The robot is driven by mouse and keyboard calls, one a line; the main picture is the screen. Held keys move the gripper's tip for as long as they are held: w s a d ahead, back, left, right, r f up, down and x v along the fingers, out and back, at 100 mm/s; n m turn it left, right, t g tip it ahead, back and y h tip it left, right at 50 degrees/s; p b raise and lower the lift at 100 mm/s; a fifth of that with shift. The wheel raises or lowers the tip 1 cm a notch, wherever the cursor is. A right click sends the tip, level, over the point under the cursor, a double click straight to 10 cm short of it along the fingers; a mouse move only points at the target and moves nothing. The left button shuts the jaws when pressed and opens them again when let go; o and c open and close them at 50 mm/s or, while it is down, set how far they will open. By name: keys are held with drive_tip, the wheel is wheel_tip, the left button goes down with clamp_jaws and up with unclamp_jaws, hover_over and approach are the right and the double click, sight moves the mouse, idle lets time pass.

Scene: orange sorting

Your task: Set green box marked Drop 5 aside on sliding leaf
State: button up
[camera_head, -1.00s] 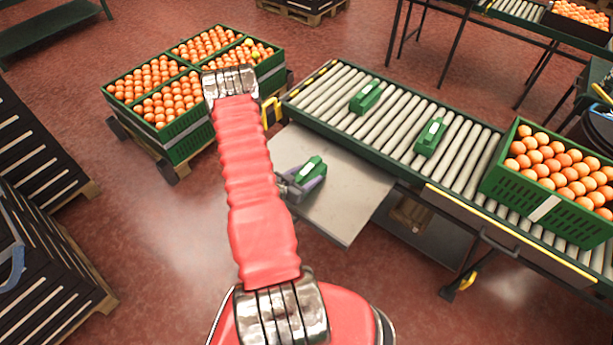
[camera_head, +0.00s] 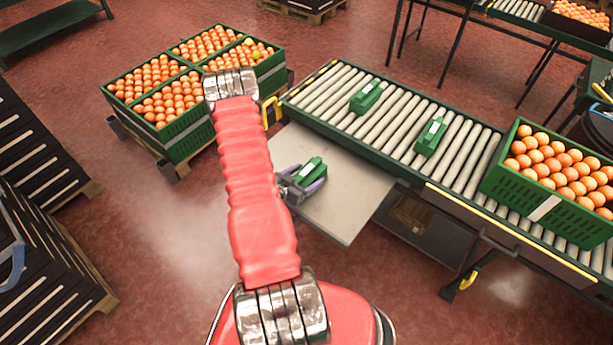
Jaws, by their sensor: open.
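A small green box (camera_head: 311,170) with a pale label sits on the grey sliding leaf (camera_head: 345,205), near its left side; the label's text is too small to read. My gripper (camera_head: 307,182) is at the box, its purple-grey fingers open on either side of it. Part of the gripper is hidden behind my arm. Two similar green boxes lie on the roller conveyor, one towards the upper left (camera_head: 365,97) and one further right (camera_head: 430,137). Which box bears Drop 5 I cannot tell.
A green crate of oranges (camera_head: 535,208) stands on the conveyor (camera_head: 330,92) at right. Several orange-filled crates (camera_head: 185,150) stand on a pallet at upper left. Dark stacked crates (camera_head: 45,255) line the left edge. The leaf's right part is clear.

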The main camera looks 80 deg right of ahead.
drive_tip(key=shift+r, duration=0.1)
drive_tip(key=v, duration=1.2)
drive_tip(key=shift+r, duration=0.1)
idle(0.6)
